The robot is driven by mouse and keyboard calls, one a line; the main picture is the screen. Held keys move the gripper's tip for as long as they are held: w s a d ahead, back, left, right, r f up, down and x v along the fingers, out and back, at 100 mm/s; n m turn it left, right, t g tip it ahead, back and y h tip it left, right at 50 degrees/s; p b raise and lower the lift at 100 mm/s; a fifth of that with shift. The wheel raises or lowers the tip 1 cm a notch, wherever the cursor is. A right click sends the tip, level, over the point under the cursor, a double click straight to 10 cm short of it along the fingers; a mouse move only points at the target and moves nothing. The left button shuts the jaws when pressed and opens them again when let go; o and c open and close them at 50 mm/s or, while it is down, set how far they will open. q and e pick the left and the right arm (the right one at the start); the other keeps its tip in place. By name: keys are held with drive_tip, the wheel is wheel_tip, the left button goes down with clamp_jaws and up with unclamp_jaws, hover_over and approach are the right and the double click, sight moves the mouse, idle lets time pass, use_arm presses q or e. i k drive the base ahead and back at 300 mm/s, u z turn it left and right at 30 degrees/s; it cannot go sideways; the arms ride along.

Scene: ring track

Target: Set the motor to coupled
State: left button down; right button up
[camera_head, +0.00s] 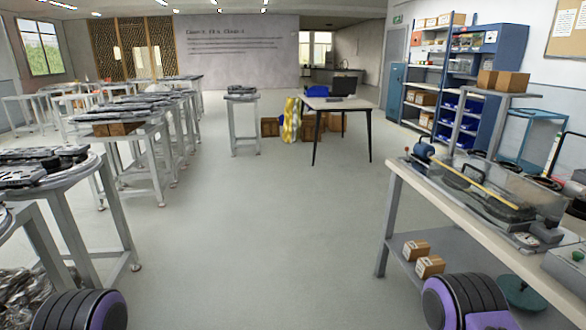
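A workbench (540,268) stands at the right. At its far left corner is a small blue rounded part (422,151), which may be the motor; I cannot tell for sure. Beside it a clear-sided housing (500,190) holds dark parts, with a yellow bar (466,180) running slantwise across it. I cannot make out any coupling or its setting. Black and purple parts of my own arms show at the bottom left and bottom right, but neither gripper is in view.
Small cartons (429,266) lie on the bench's lower shelf. Grey stands (69,206) with dark track pieces line the left side. A table (338,103) with a laptop and a blue shelf unit (497,70) stand farther back. The middle floor is clear.

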sight(422, 150)
drive_tip(key=u, duration=0.25)
drive_tip(key=i, duration=2)
drive_tip(key=z, duration=0.4)
drive_tip(key=i, duration=0.95)
drive_tip(key=z, duration=1.7)
drive_tip(key=i, duration=0.9)
drive_tip(key=z, duration=0.85)
